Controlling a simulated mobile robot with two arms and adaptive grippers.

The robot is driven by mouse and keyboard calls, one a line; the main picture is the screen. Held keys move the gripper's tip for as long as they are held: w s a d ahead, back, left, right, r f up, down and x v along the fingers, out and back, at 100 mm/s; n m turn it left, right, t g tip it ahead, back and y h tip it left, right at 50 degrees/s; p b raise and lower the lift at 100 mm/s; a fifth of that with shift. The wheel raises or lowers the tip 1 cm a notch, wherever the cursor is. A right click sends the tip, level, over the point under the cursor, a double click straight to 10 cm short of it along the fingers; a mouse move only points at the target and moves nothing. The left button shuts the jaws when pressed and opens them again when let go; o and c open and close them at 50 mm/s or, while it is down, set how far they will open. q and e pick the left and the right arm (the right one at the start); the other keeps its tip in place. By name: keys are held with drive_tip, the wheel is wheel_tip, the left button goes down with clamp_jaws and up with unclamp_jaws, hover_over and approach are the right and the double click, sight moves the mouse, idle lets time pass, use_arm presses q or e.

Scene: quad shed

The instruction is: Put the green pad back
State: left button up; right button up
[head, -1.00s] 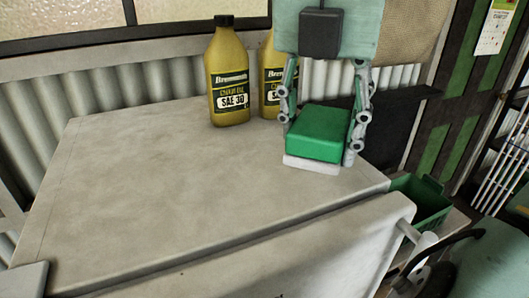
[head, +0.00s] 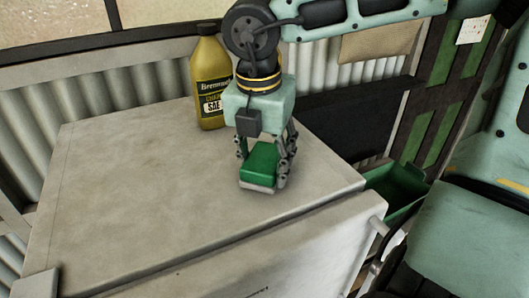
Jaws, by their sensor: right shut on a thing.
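The green pad (head: 260,164) is a green block with a pale layer beneath it, in the middle of the head view. My right gripper (head: 265,172) comes down over it from above and is shut on it, one finger on each side. The pad is over the right part of the grey bench top (head: 150,200); I cannot tell whether its underside touches the surface. My left gripper is not in view.
A yellow oil bottle (head: 210,85) stands at the back of the bench, left of my right arm. A green open bin (head: 395,190) is beyond the bench's right edge. The left and front of the bench top are clear.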

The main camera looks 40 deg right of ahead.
drive_tip(key=o, duration=0.8)
drive_tip(key=shift+s+a+f+b, duration=0.1)
drive_tip(key=shift+b, duration=0.2)
drive_tip(key=shift+c, duration=0.2)
drive_tip(key=o, duration=0.5)
drive_tip(key=shift+c, duration=0.2)
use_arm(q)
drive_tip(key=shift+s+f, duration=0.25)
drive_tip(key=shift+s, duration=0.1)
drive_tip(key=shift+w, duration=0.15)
